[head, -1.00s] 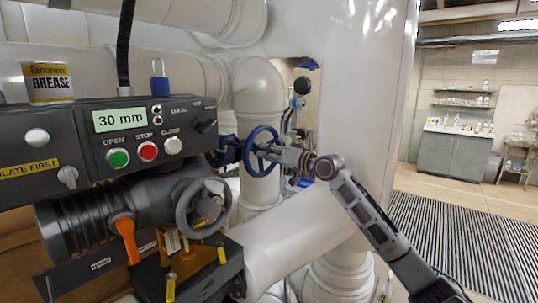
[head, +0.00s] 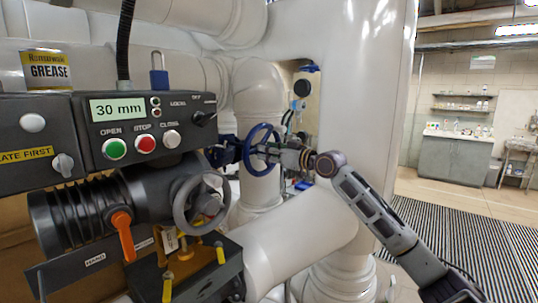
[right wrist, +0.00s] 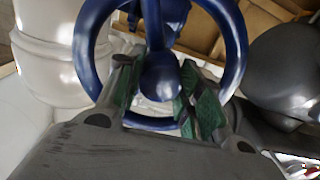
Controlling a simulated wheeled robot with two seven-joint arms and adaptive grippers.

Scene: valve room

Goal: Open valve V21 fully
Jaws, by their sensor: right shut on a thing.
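A blue handwheel (head: 258,148) sits on a blue valve body (head: 224,152) to the right of the dark actuator box. I see no V21 tag that I can read. My right gripper (head: 285,157) reaches the wheel from the right. In the right wrist view, the wheel's rim (right wrist: 237,50) arches around the green-padded fingers (right wrist: 158,98). They are shut around the middle of the wheel, one on each side of its round hub (right wrist: 160,76). Whether the pads press the hub or the spokes is hard to tell. My left gripper is not in view.
The actuator box shows 30 mm on its display (head: 118,108), with OPEN (head: 114,149), STOP (head: 145,143) and CLOSE buttons. A grey handwheel (head: 200,205) and an orange lever (head: 123,236) are below. A grease can (head: 46,69) stands on top. White pipes (head: 300,240) crowd the wheel.

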